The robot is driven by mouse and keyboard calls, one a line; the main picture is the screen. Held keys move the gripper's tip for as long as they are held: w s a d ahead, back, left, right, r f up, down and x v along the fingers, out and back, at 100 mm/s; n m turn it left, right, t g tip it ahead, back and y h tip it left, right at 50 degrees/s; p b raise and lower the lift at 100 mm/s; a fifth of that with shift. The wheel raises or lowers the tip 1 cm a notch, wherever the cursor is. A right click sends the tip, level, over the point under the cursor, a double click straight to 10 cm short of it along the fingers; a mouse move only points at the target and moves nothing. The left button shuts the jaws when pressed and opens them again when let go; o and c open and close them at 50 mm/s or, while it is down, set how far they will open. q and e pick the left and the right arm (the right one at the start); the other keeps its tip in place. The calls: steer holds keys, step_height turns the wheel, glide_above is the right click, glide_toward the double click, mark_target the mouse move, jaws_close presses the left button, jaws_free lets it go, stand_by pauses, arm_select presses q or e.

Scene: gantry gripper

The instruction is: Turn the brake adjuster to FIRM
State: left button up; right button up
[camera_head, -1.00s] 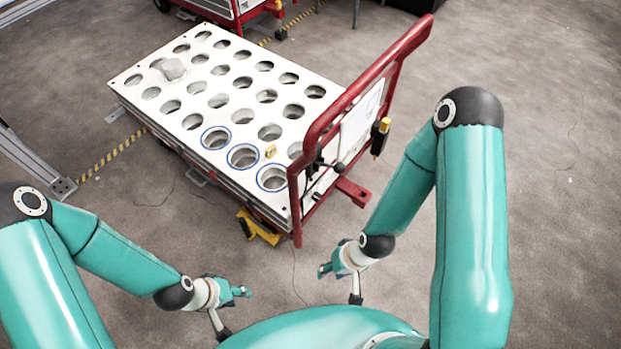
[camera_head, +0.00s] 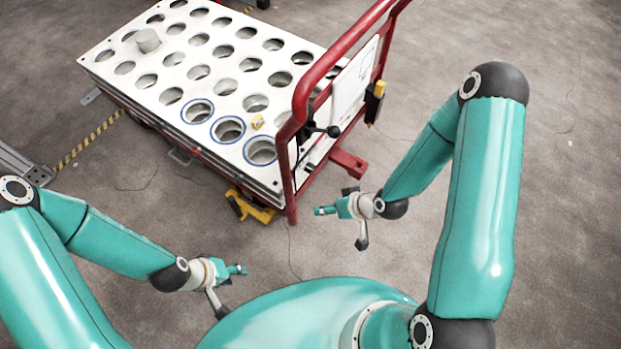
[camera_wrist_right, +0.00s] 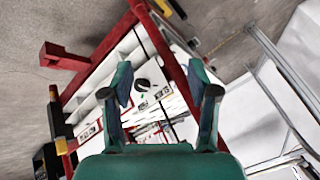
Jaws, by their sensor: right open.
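A lever with a black ball knob (camera_head: 333,131) sticks out from the end of the cart, by the red handle frame. In the right wrist view a dark round knob (camera_wrist_right: 141,84) shows between my fingers, beyond them, near small printed labels. I cannot read a FIRM mark or tell the adjuster's setting. My right gripper (camera_wrist_right: 160,82) is open and empty. In the head view my right gripper (camera_head: 318,211) is below the cart's end, apart from it, pointing left. My left gripper (camera_head: 243,270) is low in front of my body, away from the cart; its jaw state is unclear.
The white cart top (camera_head: 110,72) has rows of round holes, several blue-ringed, and one grey piece (camera_head: 147,40). The red handle frame (camera_head: 345,50) stands at its near end. A red bracket (camera_head: 348,165) and yellow block (camera_head: 250,207) jut out low. Floor at right is clear.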

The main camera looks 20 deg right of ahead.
steer(key=w+d+f+n+t+y+b, duration=0.2)
steer(key=w+d+f+t+b, duration=0.35)
steer(key=f+b, duration=0.35)
steer(key=n+t+y+b, duration=0.4)
steer(key=n+b, duration=0.1)
steer(key=b, duration=0.7)
glide_toward(313, 170)
arm_select(q)
step_height(313, 170, down, 27)
steer(key=b, duration=0.2)
steer(key=shift+b, duration=0.4)
arm_select(e)
steer(key=shift+g, duration=0.25)
steer(key=x, duration=1)
steer(key=shift+w, duration=0.25)
